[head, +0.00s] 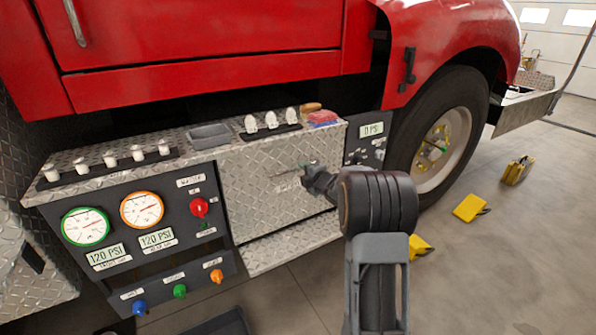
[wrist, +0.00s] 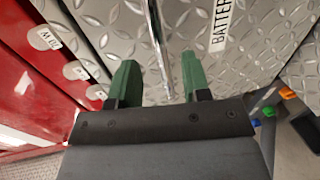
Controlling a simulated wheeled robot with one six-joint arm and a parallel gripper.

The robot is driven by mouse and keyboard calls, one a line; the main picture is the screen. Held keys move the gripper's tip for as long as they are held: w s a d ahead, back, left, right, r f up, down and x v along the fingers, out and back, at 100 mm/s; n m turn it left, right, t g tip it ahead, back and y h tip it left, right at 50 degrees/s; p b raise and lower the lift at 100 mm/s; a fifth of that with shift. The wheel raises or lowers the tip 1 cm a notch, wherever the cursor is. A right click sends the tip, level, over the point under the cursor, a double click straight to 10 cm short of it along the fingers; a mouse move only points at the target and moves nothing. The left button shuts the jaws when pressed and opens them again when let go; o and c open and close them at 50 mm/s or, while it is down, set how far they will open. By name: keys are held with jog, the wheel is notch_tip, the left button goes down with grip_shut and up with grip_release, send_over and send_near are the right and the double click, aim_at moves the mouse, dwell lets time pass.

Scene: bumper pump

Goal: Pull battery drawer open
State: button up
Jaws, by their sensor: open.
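The battery drawer (head: 250,205) has a diamond-plate metal front, centred below the red cab in the head view. In the wrist view the drawer front (wrist: 110,30) fills the background, with a label reading "BATTER" (wrist: 220,22), cut off at the edge. A thin metal handle bar (wrist: 156,45) runs between my green fingertips. My gripper (wrist: 159,75) is open with a finger on each side of the bar and a visible gap to each. In the head view my gripper (head: 303,171) is at the drawer front, and my arm hides the drawer's right part.
A gauge panel (head: 130,225) with knobs stands left of the drawer. A grey tray (head: 209,136) and small items sit on the ledge above. A large tyre (head: 440,135) is at right. Yellow chocks (head: 469,208) lie on the open floor.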

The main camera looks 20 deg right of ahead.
jog(key=shift+x, duration=2.6)
jog(key=shift+c, duration=0.2)
grip_shut()
